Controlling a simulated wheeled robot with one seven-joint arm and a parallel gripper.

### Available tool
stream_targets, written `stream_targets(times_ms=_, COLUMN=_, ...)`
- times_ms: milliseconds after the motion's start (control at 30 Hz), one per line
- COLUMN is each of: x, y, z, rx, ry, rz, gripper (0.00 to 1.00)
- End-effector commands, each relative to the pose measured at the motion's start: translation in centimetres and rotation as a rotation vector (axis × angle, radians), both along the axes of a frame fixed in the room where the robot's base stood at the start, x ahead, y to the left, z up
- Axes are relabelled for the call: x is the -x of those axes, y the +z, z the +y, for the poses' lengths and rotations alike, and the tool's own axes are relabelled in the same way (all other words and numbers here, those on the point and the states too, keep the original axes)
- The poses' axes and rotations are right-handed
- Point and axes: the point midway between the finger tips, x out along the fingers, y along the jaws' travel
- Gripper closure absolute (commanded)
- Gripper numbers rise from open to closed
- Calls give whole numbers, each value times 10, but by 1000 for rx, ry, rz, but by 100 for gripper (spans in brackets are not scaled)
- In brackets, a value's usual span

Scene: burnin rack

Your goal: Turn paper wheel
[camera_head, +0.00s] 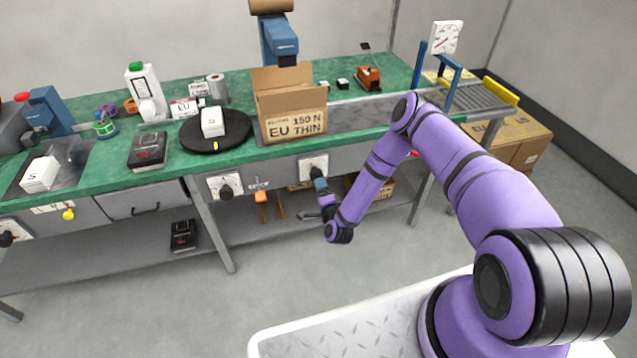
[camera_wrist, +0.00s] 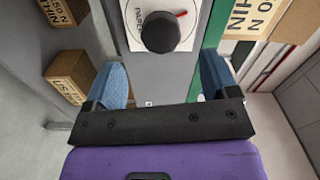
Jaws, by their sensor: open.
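The paper wheel is a round black knob (camera_wrist: 166,32) on a white plate with a red pointer mark, at the top middle of the wrist view. In the head view the knob (camera_head: 313,173) is on the bench's front panel, below the cardboard box. My gripper (camera_head: 320,186) is just in front of and below this knob. In the wrist view my gripper (camera_wrist: 162,75) has its two blue fingers spread apart, with nothing between the tips. The knob lies beyond the fingertips and appears apart from them.
A similar dial (camera_head: 226,187) is farther left on the panel, with an orange-handled lever (camera_head: 262,197) between. An open cardboard box (camera_head: 292,108) stands on the green bench (camera_head: 95,182) above. Small boxes (camera_wrist: 70,75) sit on the lower shelf. The floor in front is clear.

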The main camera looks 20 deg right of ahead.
Motion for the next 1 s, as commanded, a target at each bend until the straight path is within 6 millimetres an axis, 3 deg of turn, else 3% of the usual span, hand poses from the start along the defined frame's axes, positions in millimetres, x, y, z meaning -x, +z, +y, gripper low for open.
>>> stream_targets(times_ms=133, x=19, y=-1, z=0, rx=-1, ry=0, rz=3, gripper=20)
stream_targets(times_ms=333, x=29, y=0, z=0, rx=0, ry=0, rz=1, gripper=20)
stream_targets(times_ms=833, x=28, y=1, z=0, rx=2, ry=1, rz=0, gripper=20)
stream_targets(times_ms=1000, x=11, y=20, z=-1, rx=44, ry=38, rz=15, gripper=20)
